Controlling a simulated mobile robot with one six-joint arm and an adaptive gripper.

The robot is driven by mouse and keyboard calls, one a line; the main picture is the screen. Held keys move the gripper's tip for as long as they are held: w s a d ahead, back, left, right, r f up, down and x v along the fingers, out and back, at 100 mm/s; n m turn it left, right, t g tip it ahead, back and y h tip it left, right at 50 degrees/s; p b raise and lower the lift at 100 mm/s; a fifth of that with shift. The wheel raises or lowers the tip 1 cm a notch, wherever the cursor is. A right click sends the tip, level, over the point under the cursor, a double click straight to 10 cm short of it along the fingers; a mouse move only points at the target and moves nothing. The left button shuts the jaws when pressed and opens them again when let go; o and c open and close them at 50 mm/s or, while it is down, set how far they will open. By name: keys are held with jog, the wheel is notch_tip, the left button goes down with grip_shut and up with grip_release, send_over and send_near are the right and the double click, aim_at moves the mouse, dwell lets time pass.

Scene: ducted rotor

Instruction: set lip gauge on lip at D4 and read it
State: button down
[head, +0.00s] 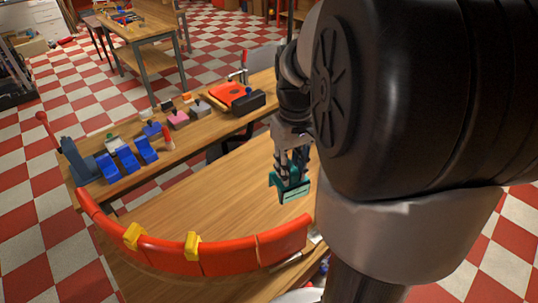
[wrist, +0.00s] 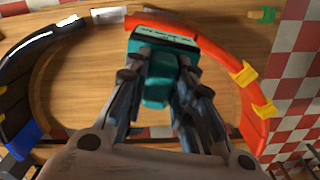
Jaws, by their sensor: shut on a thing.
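The teal lip gauge (head: 291,188) hangs from my gripper (head: 293,160) over the wooden bench, inside the curve of the red duct lip (head: 230,262). In the wrist view the gauge (wrist: 160,68) sits between my gripper's fingers (wrist: 157,95), which are shut on its block. Its wider head has a pale strip; no reading is legible. In that view the head overlaps the red lip (wrist: 205,45) near its upper end; the head view shows it apart from the lip's right part. No D4 mark is readable.
Two yellow clips (head: 133,236) (head: 192,244) straddle the red lip. A black arc (wrist: 25,62) continues the ring at left in the wrist view. Blue holders (head: 126,159) and a red-topped box (head: 230,94) stand on the bench behind. The wood inside the ring is bare.

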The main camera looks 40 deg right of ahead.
jog(key=shift+r+p, duration=1.7)
jog(key=shift+r, duration=0.35)
